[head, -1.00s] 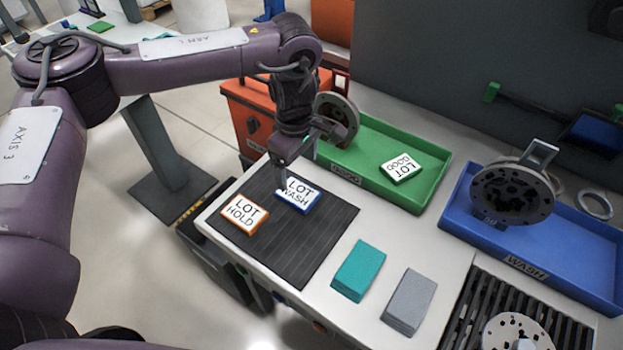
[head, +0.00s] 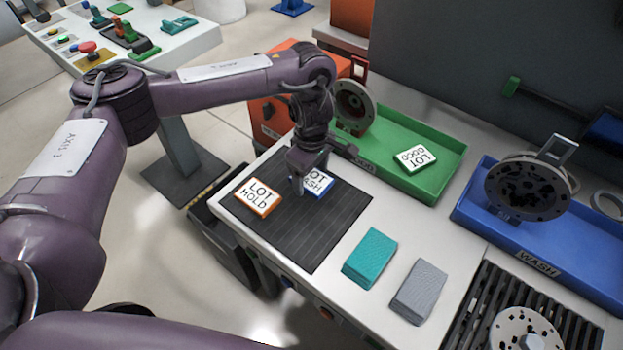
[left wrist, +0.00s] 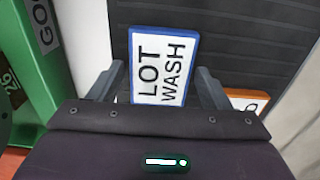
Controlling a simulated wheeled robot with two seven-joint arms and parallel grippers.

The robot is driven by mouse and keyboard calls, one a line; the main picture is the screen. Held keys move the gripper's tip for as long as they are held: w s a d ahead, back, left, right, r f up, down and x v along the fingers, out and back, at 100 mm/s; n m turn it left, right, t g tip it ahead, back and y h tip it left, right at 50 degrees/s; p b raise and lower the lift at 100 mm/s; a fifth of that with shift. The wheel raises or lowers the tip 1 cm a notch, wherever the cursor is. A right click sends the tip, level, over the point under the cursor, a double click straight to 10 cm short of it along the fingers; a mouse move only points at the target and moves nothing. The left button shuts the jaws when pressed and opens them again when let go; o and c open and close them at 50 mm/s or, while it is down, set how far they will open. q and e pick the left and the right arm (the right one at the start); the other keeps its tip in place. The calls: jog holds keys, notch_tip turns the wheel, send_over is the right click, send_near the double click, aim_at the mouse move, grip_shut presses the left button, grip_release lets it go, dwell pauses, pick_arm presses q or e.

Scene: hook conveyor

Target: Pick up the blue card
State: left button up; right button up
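The blue card (head: 319,184) is blue-edged with a white face reading LOT WASH. It lies flat on the dark ribbed mat (head: 300,238). My left gripper (head: 300,186) is over it, pointing down, and hides part of its left side in the head view. In the left wrist view the blue card (left wrist: 163,66) lies between the two spread fingers of the left gripper (left wrist: 160,85), with a gap at each side. The fingers look open and empty. The card's near end is hidden by the gripper body. My right gripper is not in view.
An orange-edged LOT HOLD card (head: 257,197) lies close left of the blue card. A green tray (head: 440,184) with a LOT GOOD card (head: 415,158) is behind. Teal (head: 370,258) and grey (head: 419,291) blocks sit right. A blue WASH tray (head: 580,258) is farther right.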

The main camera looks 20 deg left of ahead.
aim_at(312, 178)
pick_arm(q)
jog(key=c, duration=0.7)
notch_tip(312, 178, up, 24)
jog(key=p, duration=0.8)
dwell(0.7)
